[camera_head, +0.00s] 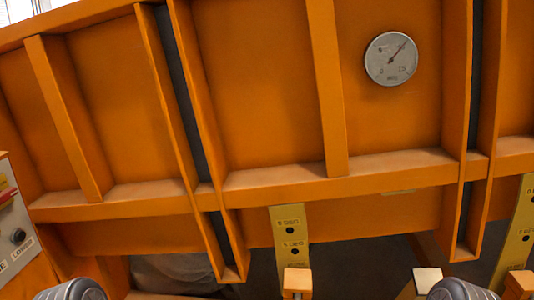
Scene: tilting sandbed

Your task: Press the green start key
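No green start key shows in the head view. A pale control box (22,245) is cut off by the left edge. Its visible face has a dark round knob (18,236), part of a red and yellow piece (7,193) above it, and small labels too slanted to read for certain. The rest of its face is out of frame. Neither of my grippers is in view. Two grey ribbed rounded shapes at the bottom left and bottom right look like parts of my arms.
A large orange ribbed sandbed wall (260,90) fills most of the view, tilted. A round dial gauge (391,59) sits upper right. Yellow perforated plates (291,235) (518,235) stand below, with orange posts (297,282) (520,284) at the bottom edge.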

